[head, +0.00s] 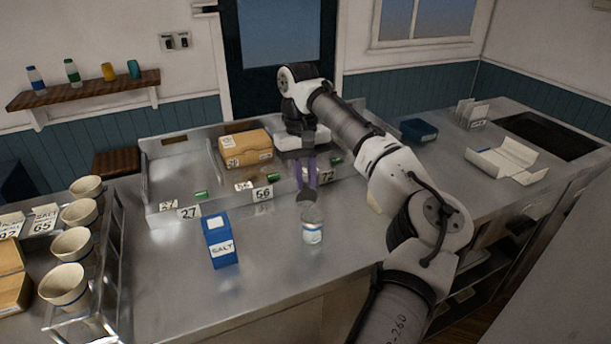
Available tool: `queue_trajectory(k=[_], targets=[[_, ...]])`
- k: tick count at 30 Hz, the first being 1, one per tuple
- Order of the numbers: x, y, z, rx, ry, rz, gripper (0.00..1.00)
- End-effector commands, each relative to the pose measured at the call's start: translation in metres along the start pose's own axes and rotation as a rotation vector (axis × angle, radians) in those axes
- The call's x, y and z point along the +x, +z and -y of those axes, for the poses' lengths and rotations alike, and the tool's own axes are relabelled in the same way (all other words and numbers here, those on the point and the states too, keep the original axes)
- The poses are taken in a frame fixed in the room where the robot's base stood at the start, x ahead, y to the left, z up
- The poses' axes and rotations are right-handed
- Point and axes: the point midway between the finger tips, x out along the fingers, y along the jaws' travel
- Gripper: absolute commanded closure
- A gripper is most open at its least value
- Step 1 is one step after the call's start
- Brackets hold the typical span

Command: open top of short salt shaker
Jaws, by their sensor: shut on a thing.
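The short salt shaker (312,233) is a small clear container with a white and blue band, standing upright on the steel counter near the middle. Its dark grey round top (306,195) shows tilted at the shaker's upper rim; whether it still touches the rim is hard to tell. My gripper (306,184) points down from above, just behind the shaker, with its fingers shut on the top. The fingertips' contact is small and partly hidden.
A blue salt box (220,241) stands left of the shaker. Behind is a steel divided tray (165,215) with a cardboard box (246,148) and number cards. A rack of cups (72,246) stands at left. An open white carton (506,160) lies at right.

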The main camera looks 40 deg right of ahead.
Motion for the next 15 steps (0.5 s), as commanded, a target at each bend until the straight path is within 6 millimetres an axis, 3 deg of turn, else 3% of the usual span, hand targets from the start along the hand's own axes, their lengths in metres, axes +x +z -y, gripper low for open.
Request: queue_trajectory(k=[1,6,15], targets=[[0.0013,-0.0001,0.0004,-0.001,-0.001,0.001,0.79],[0.0009,-0.0001,0.0003,-0.001,-0.001,0.001,0.6],[-0.0016,-0.0001,0.0001,0.0,0.0,0.0,0.6]])
